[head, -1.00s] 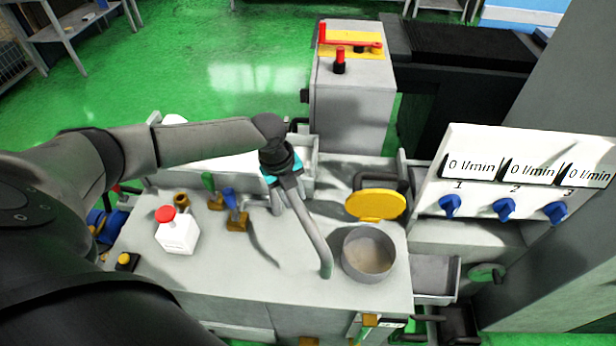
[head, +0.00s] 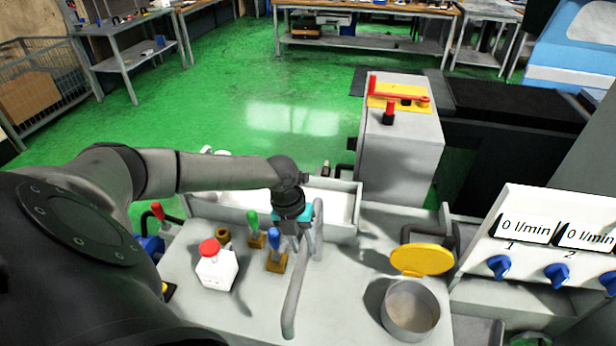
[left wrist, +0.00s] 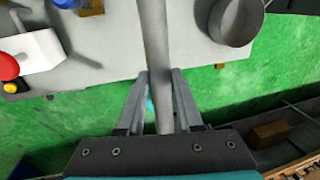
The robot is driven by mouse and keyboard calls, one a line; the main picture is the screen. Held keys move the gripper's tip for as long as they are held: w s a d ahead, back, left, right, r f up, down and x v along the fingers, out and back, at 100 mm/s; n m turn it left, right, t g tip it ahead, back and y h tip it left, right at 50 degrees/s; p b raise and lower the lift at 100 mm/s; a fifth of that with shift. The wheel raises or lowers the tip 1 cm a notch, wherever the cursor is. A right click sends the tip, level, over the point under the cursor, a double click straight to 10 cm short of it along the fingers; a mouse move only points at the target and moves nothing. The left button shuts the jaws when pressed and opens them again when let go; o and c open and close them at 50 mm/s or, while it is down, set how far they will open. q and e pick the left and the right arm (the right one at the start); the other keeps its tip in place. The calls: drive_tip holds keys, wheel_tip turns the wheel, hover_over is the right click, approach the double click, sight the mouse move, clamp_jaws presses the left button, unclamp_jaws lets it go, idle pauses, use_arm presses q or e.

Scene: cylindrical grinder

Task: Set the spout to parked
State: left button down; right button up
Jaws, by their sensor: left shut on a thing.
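The spout (head: 294,295) is a long grey tube above the grey machine top. Its free end points toward the near side, left of the round metal pot (head: 411,312) and apart from it. My left gripper (head: 298,238), with a teal band, is shut on the spout near its far end. In the left wrist view the spout (left wrist: 155,35) runs between the two fingers of my left gripper (left wrist: 160,80). The spout's base is partly hidden by my gripper. My right gripper is not in view.
A green-handled valve (head: 253,228) and a blue-handled valve (head: 275,250) stand close left of the spout. A white box with a red button (head: 215,265) is further left. A yellow lid (head: 422,260) stands behind the pot. A panel with blue knobs (head: 499,267) is at right.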

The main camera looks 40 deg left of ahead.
use_arm(q)
drive_tip(key=shift+a, duration=0.2)
drive_tip(key=c, duration=0.6)
unclamp_jaws()
drive_tip(key=shift+s, duration=0.1)
drive_tip(key=shift+r, duration=0.1)
drive_tip(key=r, duration=0.5)
drive_tip(key=s+a+r, duration=0.1)
drive_tip(key=r, duration=0.4)
drive_tip(key=a+r, duration=0.1)
drive_tip(key=r, duration=0.3)
drive_tip(key=shift+s+a+r, duration=0.15)
drive_tip(key=shift+a+r, duration=0.1)
drive_tip(key=shift+r, duration=0.15)
